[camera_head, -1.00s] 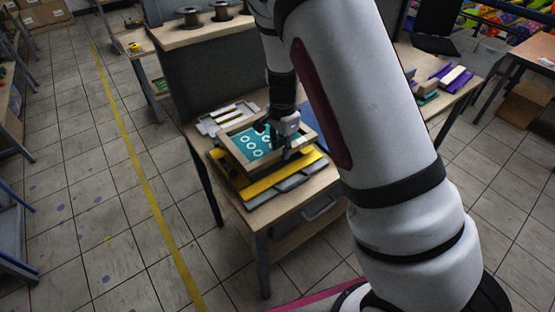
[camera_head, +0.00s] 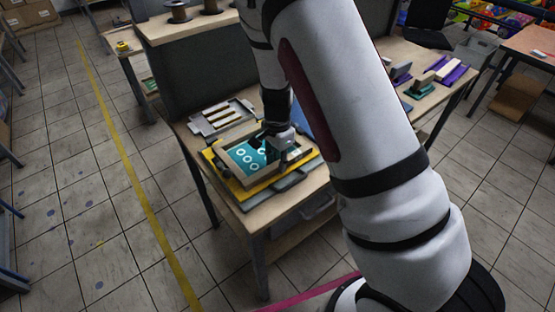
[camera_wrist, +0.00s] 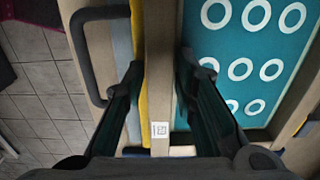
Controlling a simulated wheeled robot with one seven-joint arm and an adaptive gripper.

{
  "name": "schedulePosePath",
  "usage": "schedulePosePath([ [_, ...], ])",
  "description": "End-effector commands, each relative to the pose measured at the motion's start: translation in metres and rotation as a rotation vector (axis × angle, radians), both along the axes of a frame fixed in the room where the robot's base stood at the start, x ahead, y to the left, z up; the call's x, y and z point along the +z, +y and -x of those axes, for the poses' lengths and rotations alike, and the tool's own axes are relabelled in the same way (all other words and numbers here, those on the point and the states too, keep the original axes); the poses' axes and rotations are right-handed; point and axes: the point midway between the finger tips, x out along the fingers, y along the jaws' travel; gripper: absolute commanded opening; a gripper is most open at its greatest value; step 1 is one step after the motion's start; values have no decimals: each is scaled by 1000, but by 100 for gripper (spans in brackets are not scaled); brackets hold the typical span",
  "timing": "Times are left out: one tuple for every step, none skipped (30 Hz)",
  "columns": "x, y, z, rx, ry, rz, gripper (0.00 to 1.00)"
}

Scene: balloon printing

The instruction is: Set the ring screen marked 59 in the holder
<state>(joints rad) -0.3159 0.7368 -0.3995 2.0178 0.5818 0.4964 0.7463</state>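The ring screen is a wooden frame with a teal sheet (camera_head: 243,157) bearing white rings. It lies level within the yellow holder (camera_head: 245,194) on the wooden table, low down among the holder's edges. Whether it is fully seated all round cannot be told. In the wrist view the teal sheet (camera_wrist: 245,75) is at the right, and a small white label sits on the frame's bar, its mark too small to read surely. My gripper (camera_wrist: 158,72) straddles this bar, one finger on each side, with a gap showing at the left finger. My gripper (camera_head: 282,150) hides the frame's right part in the head view.
A grey slotted tray (camera_head: 218,118) lies behind the holder. A blue panel (camera_head: 314,116) stands behind my gripper. A dark handle (camera_wrist: 85,55) curves beside the holder. Blocks on purple and green pieces (camera_head: 422,86) lie on the table at right.

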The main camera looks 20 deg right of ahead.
Motion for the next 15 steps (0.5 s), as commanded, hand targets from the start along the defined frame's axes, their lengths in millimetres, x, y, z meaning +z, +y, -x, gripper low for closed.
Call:
schedulePosePath([
  [1, 0, 0, 0, -1, 0, 41],
  [1, 0, 0, 0, -1, 0, 41],
  [1, 0, 0, 0, -1, 0, 41],
  [1, 0, 0, 0, -1, 0, 41],
  [1, 0, 0, 0, 0, 0, 41],
  [1, 0, 0, 0, 0, 0, 41],
  [1, 0, 0, 1, 0, 0, 41],
  [1, 0, 0, 1, 0, 0, 41],
  [1, 0, 0, 1, 0, 0, 41],
  [1, 0, 0, 1, -1, 0, 41],
  [2, 0, 0, 1, -1, 0, 41],
  [5, 1, 0, 1, -1, 0, 41],
  [7, 1, 0, 2, -2, -1, 41],
  [10, 1, -1, 2, -2, -1, 41],
  [15, 1, -1, 3, -3, -1, 41],
])
